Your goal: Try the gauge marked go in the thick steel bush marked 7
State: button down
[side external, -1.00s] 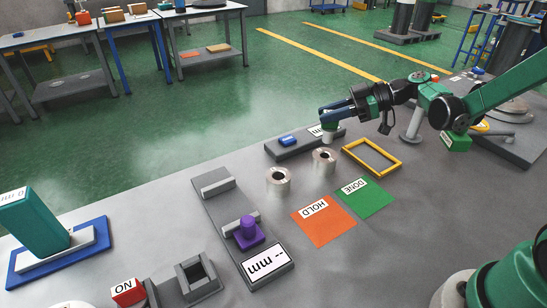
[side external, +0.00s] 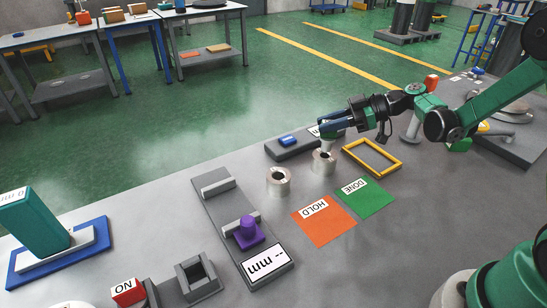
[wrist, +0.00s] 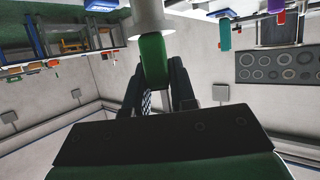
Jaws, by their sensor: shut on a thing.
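My gripper (side external: 331,126) is shut on a gauge. In the wrist view its green handle (wrist: 154,60) lies between the fingers, with a pale round part (wrist: 150,20) at its far end. In the side view the gauge's pale lower end (side external: 327,143) hangs upright just above, or at the mouth of, the right thick steel bush (side external: 323,163). I cannot tell whether it has entered the bore. A second steel bush (side external: 278,182) stands to the left with its bore open. No number is readable on either bush.
A dark block (side external: 287,151) with a blue piece (side external: 289,141) stands behind the bushes. A yellow frame (side external: 372,157) lies to the right. The orange HOLD mat (side external: 325,225) and green DONE mat (side external: 367,200) are empty. A grey measuring fixture (side external: 228,210) with a purple piece (side external: 248,233) lies left.

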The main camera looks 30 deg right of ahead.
jog(key=shift+f, duration=0.75)
dwell(0.6)
dwell(0.9)
jog(key=shift+r, duration=2.65)
